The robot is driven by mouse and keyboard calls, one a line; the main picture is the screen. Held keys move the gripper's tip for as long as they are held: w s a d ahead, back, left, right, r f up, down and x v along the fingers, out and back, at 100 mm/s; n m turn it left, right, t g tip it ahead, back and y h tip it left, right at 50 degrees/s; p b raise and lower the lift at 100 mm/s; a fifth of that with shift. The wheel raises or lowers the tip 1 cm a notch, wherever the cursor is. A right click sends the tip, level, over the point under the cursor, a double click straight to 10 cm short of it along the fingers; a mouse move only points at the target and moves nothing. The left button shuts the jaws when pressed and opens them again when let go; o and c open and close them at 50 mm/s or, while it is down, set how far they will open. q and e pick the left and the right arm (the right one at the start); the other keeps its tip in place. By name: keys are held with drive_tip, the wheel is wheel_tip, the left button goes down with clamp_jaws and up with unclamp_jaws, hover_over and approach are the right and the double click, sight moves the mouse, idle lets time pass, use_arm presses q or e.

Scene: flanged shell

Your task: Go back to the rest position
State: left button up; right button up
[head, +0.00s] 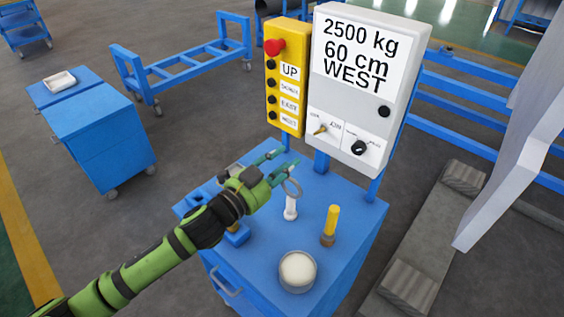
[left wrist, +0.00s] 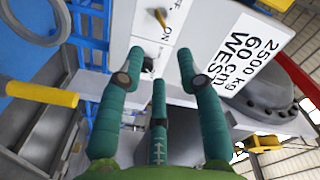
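My left gripper (head: 287,159) reaches over the blue cabinet (head: 350,262), just in front of the panels. Its teal fingers are spread with nothing between them; they also show apart in the left wrist view (left wrist: 160,62). The white control panel (head: 398,40) has a switch and a black knob (head: 358,148) on its lower part. Its knob (left wrist: 148,65) lies beyond the fingers in the wrist view; I cannot tell whether they touch. My right gripper is not in view.
A yellow button panel (head: 286,38) with a red button stands left of the white panel. On the cabinet are a white post with a ring (head: 290,208), a yellow-handled tool (head: 332,221) and a round white-topped container (head: 297,270). A blue cart (head: 98,124) stands left on open floor.

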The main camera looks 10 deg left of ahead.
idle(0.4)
use_arm(q)
drive_tip(key=s+a+f+n+g+y, duration=0.3)
drive_tip(key=s+a+f+n+y, duration=0.15)
drive_tip(key=s+f, duration=0.2)
drive_tip(key=s+a+f+n+g+y, duration=0.2)
drive_tip(key=s+a+f+n+y, duration=0.15)
drive_tip(key=s+f+n, duration=0.3)
drive_tip(key=s+a+f+n+g+y, duration=0.1)
drive_tip(key=s+a+f+g, duration=0.25)
drive_tip(key=s, duration=0.45)
drive_tip(key=s+a+f+n+g+y, duration=0.1)
drive_tip(key=s+a+f+n+g, duration=0.2)
drive_tip(key=s, duration=0.5)
wheel_tip(320, 180, down, 25)
drive_tip(key=s+d+m+g+b, duration=0.1)
drive_tip(key=s+d+b, duration=0.1)
drive_tip(key=s+a+f+g+b, duration=0.1)
drive_tip(key=s+a+f, duration=0.2)
drive_tip(key=s+f, duration=1.2)
drive_tip(key=shift+s+a+f+m, duration=0.15)
drive_tip(key=shift+s+f+m, duration=0.2)
drive_tip(key=shift+s, duration=0.2)
